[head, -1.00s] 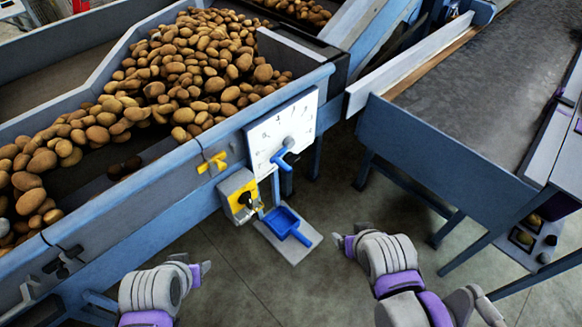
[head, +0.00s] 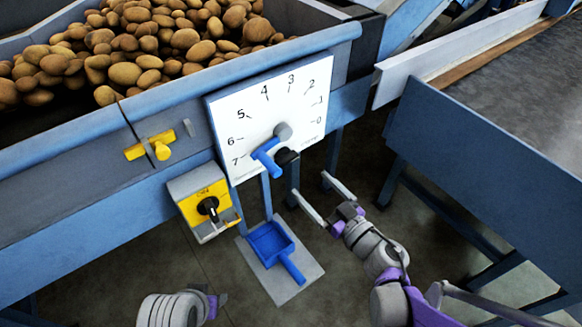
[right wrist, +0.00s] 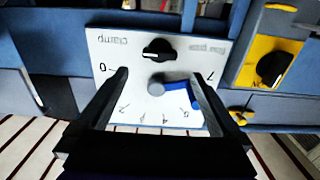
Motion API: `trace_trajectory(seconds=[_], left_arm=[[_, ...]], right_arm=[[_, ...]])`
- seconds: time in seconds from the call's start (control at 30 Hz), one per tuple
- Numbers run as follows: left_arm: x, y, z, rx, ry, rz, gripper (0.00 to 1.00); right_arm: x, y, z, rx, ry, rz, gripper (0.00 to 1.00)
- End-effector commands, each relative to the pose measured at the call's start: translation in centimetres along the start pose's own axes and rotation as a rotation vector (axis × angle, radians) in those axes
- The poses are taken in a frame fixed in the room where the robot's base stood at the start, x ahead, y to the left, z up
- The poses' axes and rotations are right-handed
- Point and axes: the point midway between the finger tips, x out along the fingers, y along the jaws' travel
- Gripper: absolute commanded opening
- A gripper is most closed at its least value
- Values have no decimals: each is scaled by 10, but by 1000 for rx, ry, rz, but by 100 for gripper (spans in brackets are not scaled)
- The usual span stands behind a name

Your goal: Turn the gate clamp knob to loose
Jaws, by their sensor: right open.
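The black clamp knob (head: 286,156) sits low on the white dial plate (head: 228,108), partly behind the blue handle (head: 266,158) in the head view. The right wrist view shows the knob (right wrist: 159,50) with a white mark, close to the "clamp" lettering. The blue handle sits beside a grey round hub (head: 283,131). My right gripper (head: 311,184) is open and empty, just below and right of the knob, apart from it. In the right wrist view its fingers frame the hub and knob. My left gripper (head: 218,299) is low in the head view; its fingers barely show.
A yellow switch box (head: 203,203) with a black knob is left of the plate. A yellow clamp handle (head: 150,149) is on the blue frame. A blue scoop (head: 270,243) lies on a grey base below. Potatoes (head: 140,50) fill the hopper. A blue conveyor (head: 470,150) stands right.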

Motion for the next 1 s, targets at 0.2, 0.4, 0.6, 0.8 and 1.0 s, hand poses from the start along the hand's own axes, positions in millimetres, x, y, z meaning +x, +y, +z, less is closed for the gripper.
trace_trajectory(seconds=[0.2, 0.4, 0.6, 0.8, 1.0], left_arm=[[4, 0, 1, 0, -1, 0, 50], [9, 0, 2, 0, -2, 0, 50], [12, 0, 3, 0, -3, 0, 50], [12, 0, 3, 0, -3, 0, 50], [12, 0, 3, 0, -3, 0, 50]], right_arm=[[39, -1, -1, 1, 1, -2, 100], [76, 0, -1, 0, 1, 0, 100], [96, 0, -1, -1, 1, 2, 100], [100, 1, -2, -2, 0, 3, 100], [100, 1, -2, -1, 1, 3, 91]])
